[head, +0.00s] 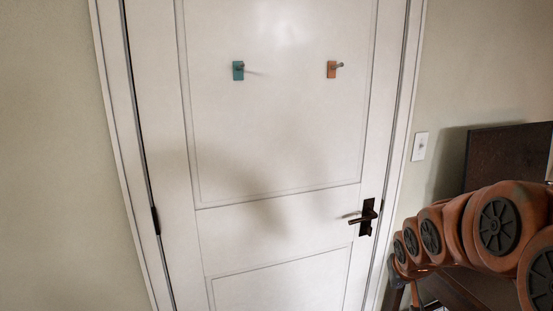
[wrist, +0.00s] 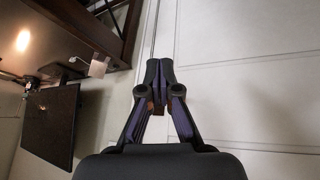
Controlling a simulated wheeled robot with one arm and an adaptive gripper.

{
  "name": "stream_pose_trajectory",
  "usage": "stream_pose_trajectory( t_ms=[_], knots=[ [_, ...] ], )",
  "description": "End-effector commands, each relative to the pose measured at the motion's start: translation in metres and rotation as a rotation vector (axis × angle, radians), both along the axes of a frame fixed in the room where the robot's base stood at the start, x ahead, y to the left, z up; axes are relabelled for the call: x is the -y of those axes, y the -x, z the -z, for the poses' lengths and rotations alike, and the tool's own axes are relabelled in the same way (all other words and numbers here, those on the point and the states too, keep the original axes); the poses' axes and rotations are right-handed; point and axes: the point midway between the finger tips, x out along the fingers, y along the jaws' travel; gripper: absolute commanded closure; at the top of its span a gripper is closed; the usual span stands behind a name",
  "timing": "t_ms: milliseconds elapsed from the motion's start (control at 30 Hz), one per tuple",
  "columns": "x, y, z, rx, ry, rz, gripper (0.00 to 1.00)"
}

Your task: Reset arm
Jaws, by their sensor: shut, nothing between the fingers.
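My gripper (wrist: 160,72) shows in the wrist view with its two dark fingers together and nothing between them. It is in free space, with a pale panelled surface behind and to its right. I cannot make out the gripper clearly in the head view.
The head view faces a white door (head: 270,150) with a teal hook (head: 238,70), an orange hook (head: 331,69) and a dark handle (head: 367,217). A light switch (head: 420,146) is on the wall to its right. A dark panel (wrist: 50,125) shows left in the wrist view.

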Motion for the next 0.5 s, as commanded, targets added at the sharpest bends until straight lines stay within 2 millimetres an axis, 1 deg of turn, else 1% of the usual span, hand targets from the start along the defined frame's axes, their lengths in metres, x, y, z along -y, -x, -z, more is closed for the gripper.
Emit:
stream_pose_trajectory(
  t_ms=[33,67,100,167,200,267,300,367,400,467,500],
  knots=[
    [-0.009,0.023,-0.001,-0.044,-0.003,-0.002,1.00],
    [-0.013,0.036,0.000,-0.072,-0.007,-0.002,1.00],
    [-0.019,0.055,0.003,-0.116,-0.012,-0.001,1.00],
    [-0.028,0.082,0.003,-0.172,-0.020,-0.003,1.00],
    [-0.035,0.100,0.004,-0.210,-0.028,-0.004,1.00],
    [-0.044,0.129,0.007,-0.273,-0.038,-0.006,1.00],
    [-0.050,0.148,0.007,-0.310,-0.045,-0.011,1.00],
    [-0.059,0.177,0.009,-0.372,-0.059,-0.016,1.00],
    [-0.064,0.197,0.010,-0.413,-0.068,-0.019,1.00],
    [-0.073,0.224,0.010,-0.466,-0.081,-0.027,1.00],
    [-0.078,0.242,0.010,-0.504,-0.091,-0.031,1.00]
  ],
)
